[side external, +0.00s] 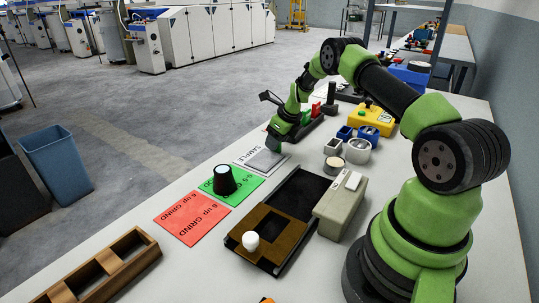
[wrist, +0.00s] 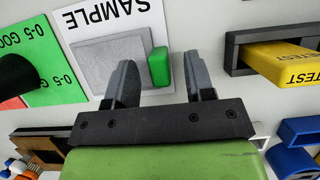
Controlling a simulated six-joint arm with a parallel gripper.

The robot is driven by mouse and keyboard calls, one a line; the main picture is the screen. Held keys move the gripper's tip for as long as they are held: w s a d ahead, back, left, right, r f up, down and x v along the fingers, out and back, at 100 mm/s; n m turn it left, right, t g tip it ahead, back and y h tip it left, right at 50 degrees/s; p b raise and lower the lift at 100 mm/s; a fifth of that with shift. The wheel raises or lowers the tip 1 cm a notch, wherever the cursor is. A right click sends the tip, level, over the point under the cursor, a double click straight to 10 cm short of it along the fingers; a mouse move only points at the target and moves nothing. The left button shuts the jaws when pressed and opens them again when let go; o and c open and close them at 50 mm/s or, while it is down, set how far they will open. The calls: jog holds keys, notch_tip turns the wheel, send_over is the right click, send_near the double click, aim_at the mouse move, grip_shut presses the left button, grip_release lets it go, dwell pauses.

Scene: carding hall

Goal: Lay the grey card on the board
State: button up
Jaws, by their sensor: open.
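The grey card (wrist: 100,62) lies flat on a white sheet marked SAMPLE (wrist: 118,22); a green block (wrist: 159,67) stands at the card's right edge in the wrist view. The card also shows in the side view (side external: 264,161). My gripper (wrist: 160,78) is open, its two fingers apart with the green block between or just beyond them; I cannot tell whether they touch it. In the side view my gripper (side external: 277,143) is low over the sheet's far right part. A dark board (side external: 302,193) with a brown frame and white knob lies nearer; its frame opening looks empty.
A green sheet (side external: 244,188) with a dark round weight (side external: 224,180) and a red sheet (side external: 192,219) lie beside the sample. A grey-green box (side external: 341,204) stands against the board's right side. A yellow TEST block (wrist: 285,65) sits in a dark holder. A wooden rack (side external: 108,268) lies front left.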

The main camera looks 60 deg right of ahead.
jog(key=shift+w+f, duration=0.2)
jog(key=shift+f, duration=0.3)
grip_shut()
